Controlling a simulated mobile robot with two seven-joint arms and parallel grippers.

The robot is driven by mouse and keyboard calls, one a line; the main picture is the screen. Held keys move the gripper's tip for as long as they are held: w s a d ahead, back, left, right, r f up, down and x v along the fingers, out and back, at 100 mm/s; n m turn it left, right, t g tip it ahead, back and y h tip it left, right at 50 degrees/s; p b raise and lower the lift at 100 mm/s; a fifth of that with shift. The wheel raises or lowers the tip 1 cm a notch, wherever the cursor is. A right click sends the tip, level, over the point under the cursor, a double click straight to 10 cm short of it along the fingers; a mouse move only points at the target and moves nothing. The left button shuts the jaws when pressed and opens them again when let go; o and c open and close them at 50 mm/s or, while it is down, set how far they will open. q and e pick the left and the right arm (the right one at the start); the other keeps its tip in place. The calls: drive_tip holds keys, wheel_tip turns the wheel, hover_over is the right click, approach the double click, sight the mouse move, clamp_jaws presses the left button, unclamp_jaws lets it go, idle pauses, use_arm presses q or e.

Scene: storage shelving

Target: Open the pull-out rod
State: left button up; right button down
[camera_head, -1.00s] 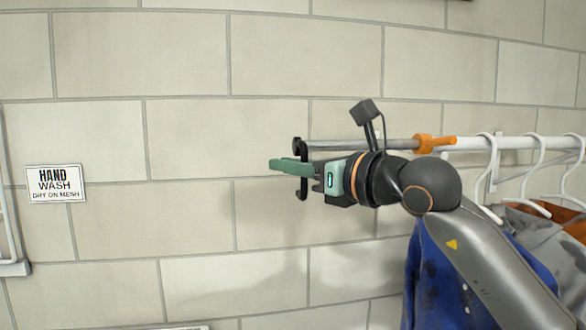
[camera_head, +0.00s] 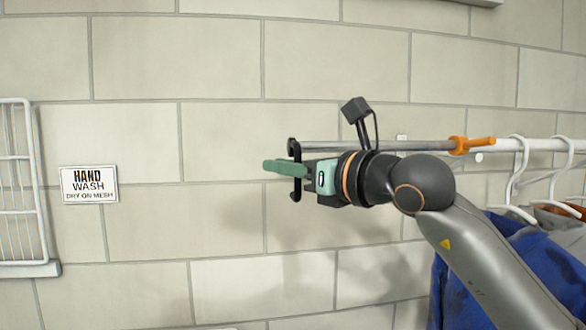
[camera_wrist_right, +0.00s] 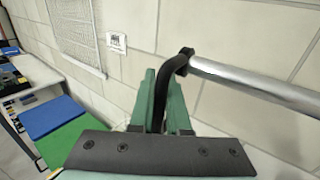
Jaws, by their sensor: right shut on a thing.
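The pull-out rod (camera_head: 385,147) is a thin metal bar reaching left from an orange clamp (camera_head: 459,145) on a white hanging rail (camera_head: 548,144). A black hooked handle (camera_head: 295,150) is at its left end. My right gripper (camera_head: 283,168) is shut on this handle, with its green fingers on either side of it. In the right wrist view the black handle (camera_wrist_right: 170,69) runs down between the green fingers (camera_wrist_right: 160,88), and the shiny rod (camera_wrist_right: 250,84) leads off to the right. My left gripper is not in view.
Blue and other clothes (camera_head: 500,265) hang on white hangers (camera_head: 520,175) at the right, behind my right arm. A hand-wash sign (camera_head: 89,185) and a white wire rack (camera_head: 20,190) are on the wall at the left. The wall between sign and handle is bare.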

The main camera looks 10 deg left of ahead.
drive_tip(key=shift+s+a, duration=0.1)
drive_tip(key=shift+a, duration=0.3)
drive_tip(key=c, duration=0.9)
unclamp_jaws()
drive_tip(key=b+v, duration=0.2)
drive_tip(key=v, duration=1)
drive_tip(key=shift+s+d, duration=0.15)
drive_tip(key=shift+s, duration=0.1)
